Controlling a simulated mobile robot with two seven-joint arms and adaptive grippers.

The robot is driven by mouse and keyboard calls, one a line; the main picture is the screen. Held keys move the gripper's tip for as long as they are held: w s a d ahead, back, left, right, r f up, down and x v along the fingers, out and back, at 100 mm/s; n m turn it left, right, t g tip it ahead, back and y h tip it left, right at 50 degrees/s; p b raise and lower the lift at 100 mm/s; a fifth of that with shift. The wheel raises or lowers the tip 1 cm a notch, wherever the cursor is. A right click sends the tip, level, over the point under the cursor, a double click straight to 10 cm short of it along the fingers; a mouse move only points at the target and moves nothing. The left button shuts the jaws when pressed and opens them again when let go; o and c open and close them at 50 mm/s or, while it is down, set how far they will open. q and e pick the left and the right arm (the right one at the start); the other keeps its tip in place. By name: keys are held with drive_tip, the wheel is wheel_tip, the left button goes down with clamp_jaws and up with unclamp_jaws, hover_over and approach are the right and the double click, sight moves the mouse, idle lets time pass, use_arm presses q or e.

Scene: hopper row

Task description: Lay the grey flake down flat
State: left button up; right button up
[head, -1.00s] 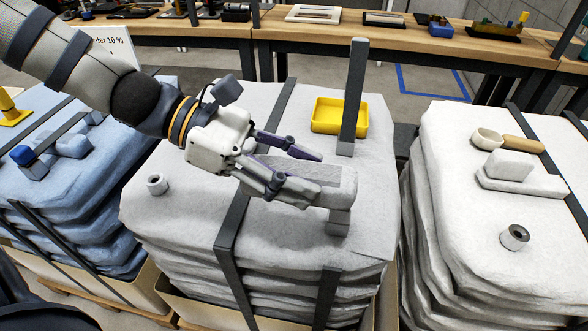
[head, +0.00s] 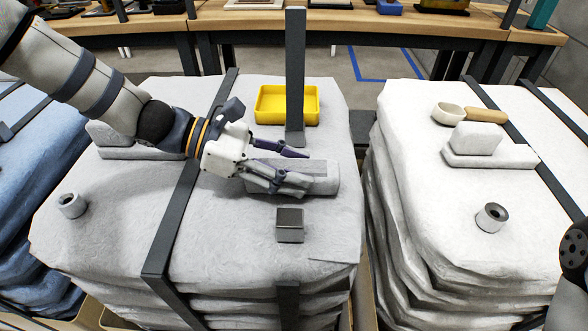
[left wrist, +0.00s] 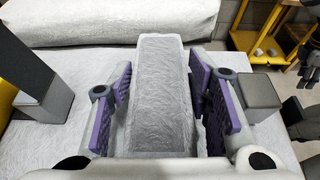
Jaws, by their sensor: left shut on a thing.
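The grey flake (head: 322,178) is a long, pale grey block. My left gripper (head: 296,172) is shut on it and holds it lengthwise, low over the middle bale (head: 230,235). Its far end sticks out to the right past the fingers. In the left wrist view the flake (left wrist: 163,85) lies between the two purple-padded fingers, its long upper face showing. Its underside is hidden, so I cannot tell whether it touches the bale. My right gripper does not show.
A dark upright post (head: 295,70) stands behind the flake, before a yellow tray (head: 264,118). A small dark-topped block (head: 290,228) is in front. A grey ring (head: 71,205) and grey blocks (head: 115,152) are left on the bale. Another bale (head: 420,210) stands right.

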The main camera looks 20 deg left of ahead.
use_arm(q)
drive_tip(key=shift+f, duration=0.25)
drive_tip(key=shift+f, duration=0.15)
drive_tip(key=o, duration=1.2)
drive_tip(key=shift+c, duration=0.2)
